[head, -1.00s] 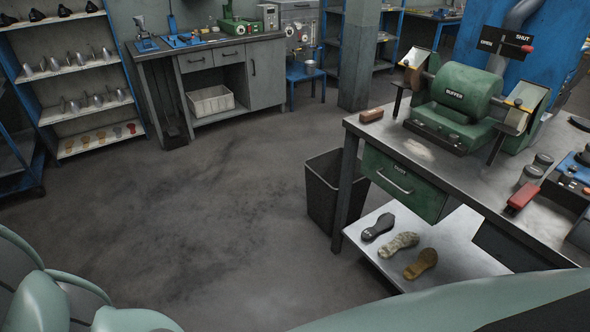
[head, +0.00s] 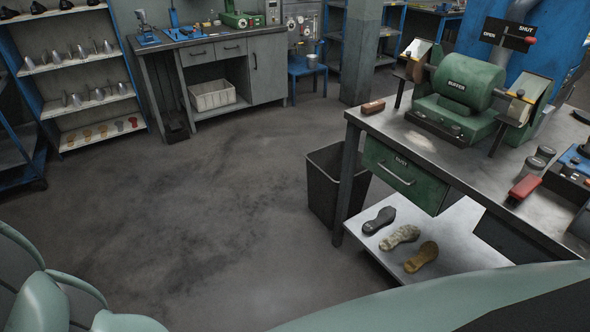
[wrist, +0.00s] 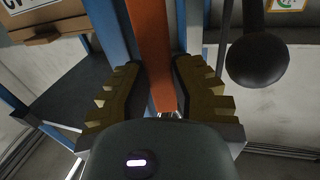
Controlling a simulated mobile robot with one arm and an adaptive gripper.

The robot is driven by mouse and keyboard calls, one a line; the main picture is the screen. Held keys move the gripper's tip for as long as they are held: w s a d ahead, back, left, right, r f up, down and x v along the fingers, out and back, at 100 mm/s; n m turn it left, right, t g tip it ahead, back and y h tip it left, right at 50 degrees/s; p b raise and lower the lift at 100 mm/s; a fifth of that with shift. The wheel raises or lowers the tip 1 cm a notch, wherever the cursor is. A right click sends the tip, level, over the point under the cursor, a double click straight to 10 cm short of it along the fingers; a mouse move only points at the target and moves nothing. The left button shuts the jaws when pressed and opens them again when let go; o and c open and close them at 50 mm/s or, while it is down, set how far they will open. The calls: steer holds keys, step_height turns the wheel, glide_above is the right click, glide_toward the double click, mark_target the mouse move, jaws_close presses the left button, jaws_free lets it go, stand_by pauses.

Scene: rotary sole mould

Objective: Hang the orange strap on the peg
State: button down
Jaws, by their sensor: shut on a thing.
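My gripper (wrist: 157,78) shows in the wrist view, with its two ridged yellow-brown fingers on either side of the orange strap (wrist: 150,40). It is shut on the strap, which runs from the top edge of the picture down between the fingers. I cannot make out the peg in either view. The head view shows neither my gripper nor the strap.
In the wrist view a dark round knob (wrist: 257,62) hangs right of the fingers, near blue uprights and a pale wall. In the head view a bench with a green buffer (head: 468,88) stands right, a black bin (head: 333,190) beside it. The floor (head: 200,210) is clear.

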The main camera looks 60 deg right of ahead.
steer(key=shift+w, duration=0.1)
steer(key=c, duration=0.8)
jaws_free()
steer(key=shift+c, duration=0.2)
